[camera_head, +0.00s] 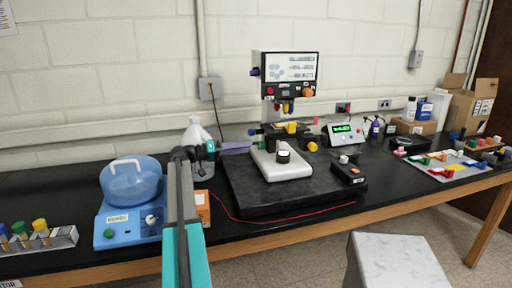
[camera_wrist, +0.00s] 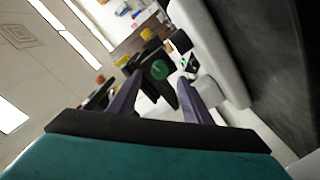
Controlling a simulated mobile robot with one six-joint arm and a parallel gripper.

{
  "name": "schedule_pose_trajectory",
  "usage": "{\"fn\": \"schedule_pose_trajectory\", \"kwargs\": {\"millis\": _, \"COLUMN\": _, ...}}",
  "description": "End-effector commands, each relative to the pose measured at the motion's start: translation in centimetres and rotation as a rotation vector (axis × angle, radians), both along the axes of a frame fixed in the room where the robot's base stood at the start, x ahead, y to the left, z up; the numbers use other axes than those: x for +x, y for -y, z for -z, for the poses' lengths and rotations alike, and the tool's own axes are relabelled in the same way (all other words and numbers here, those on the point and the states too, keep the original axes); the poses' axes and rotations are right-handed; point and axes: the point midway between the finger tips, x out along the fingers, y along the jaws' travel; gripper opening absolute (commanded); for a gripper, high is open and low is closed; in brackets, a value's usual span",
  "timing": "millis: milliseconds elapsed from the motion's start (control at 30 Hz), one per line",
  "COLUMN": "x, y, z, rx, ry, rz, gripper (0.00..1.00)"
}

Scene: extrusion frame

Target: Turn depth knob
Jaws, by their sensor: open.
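A bench machine (camera_head: 288,65) with a screen on its head stands on a black slab. It carries several coloured knobs, including a blue knob (camera_head: 254,72) on the head's left side and a yellow knob (camera_head: 312,147) low on the right. I cannot tell which one is the depth knob. My gripper (camera_head: 248,146) reaches in from the left, with its purple fingers at the left of the machine's lower stage. In the wrist view my gripper (camera_wrist: 160,78) is open. A dark round knob with a green face (camera_wrist: 160,69) shows between and beyond the fingertips, apparently not gripped.
A blue device with a clear dome (camera_head: 133,183) and a white jug (camera_head: 197,142) stand left. A white base block (camera_head: 283,165), a small black box (camera_head: 349,173) and a green-display meter (camera_head: 342,132) crowd the machine. A red cable (camera_head: 290,216) lies in front.

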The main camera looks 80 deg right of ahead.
Motion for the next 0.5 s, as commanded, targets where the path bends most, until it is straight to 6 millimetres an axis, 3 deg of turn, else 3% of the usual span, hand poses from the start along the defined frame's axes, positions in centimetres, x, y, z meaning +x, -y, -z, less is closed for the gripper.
{"fn": "schedule_pose_trajectory", "kwargs": {"millis": 200, "x": -2.6, "y": 1.2, "z": -0.2, "rx": 0.000, "ry": 0.001, "rz": 0.002, "gripper": 0.45}}
{"fn": "schedule_pose_trajectory", "kwargs": {"millis": 500, "x": -4.9, "y": 2.3, "z": -0.1, "rx": 0.000, "ry": 0.001, "rz": 0.001, "gripper": 0.45}}
